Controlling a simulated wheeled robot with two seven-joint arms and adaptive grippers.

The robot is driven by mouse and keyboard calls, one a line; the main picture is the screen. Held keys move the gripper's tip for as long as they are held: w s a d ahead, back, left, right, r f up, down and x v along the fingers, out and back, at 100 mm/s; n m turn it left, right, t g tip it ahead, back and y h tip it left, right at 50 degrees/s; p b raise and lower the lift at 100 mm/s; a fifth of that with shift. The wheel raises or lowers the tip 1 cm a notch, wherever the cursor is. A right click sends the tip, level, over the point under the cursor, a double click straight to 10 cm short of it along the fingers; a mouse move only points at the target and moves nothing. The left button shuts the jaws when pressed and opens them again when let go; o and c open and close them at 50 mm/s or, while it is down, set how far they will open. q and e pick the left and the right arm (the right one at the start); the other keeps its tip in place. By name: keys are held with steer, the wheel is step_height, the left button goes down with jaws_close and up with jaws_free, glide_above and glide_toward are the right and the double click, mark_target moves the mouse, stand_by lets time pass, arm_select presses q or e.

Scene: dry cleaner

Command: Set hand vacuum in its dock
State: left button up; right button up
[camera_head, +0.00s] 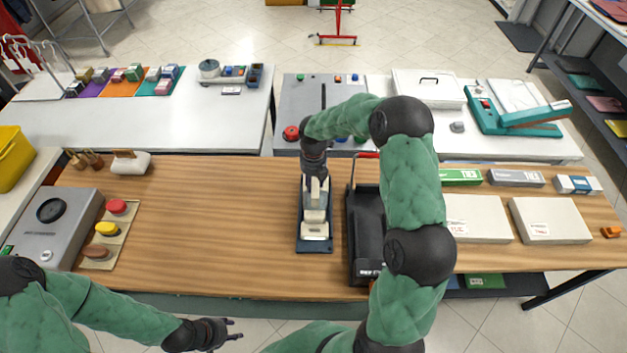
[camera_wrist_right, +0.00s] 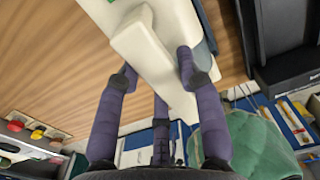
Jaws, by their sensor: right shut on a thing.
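The hand vacuum (camera_head: 315,215) is a cream-white body, standing over the long dark blue dock (camera_head: 316,249) in the middle of the wooden counter. Whether it is fully seated in the dock I cannot tell. My right gripper (camera_head: 316,180) is shut on the vacuum at its far end. In the right wrist view the fingers (camera_wrist_right: 157,75) sit on both sides of the cream vacuum (camera_wrist_right: 135,38), and a strip of the dock (camera_wrist_right: 206,28) shows beside it. My left gripper (camera_head: 235,329) is open and empty, in front of the counter's near edge.
A black tray (camera_head: 358,263) stands close to the right of the dock, partly behind my right arm. White boxes (camera_head: 548,221) lie further right. A grey device (camera_head: 52,225) and a board with coloured knobs (camera_head: 106,240) are at left. The wooden counter (camera_head: 215,220) left of the dock is clear.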

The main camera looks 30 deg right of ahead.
step_height(320, 180, down, 2)
steer(key=shift+f+b, duration=0.1)
steer(key=shift+b, duration=0.65)
steer(key=shift+w+f+b, duration=0.1)
steer(key=shift+f+b, duration=0.45)
steer(key=shift+f, duration=1.25)
steer(key=o, duration=1.2)
steer(key=shift+f, duration=0.1)
step_height(320, 180, up, 12)
steer(key=shift+r, duration=0.1)
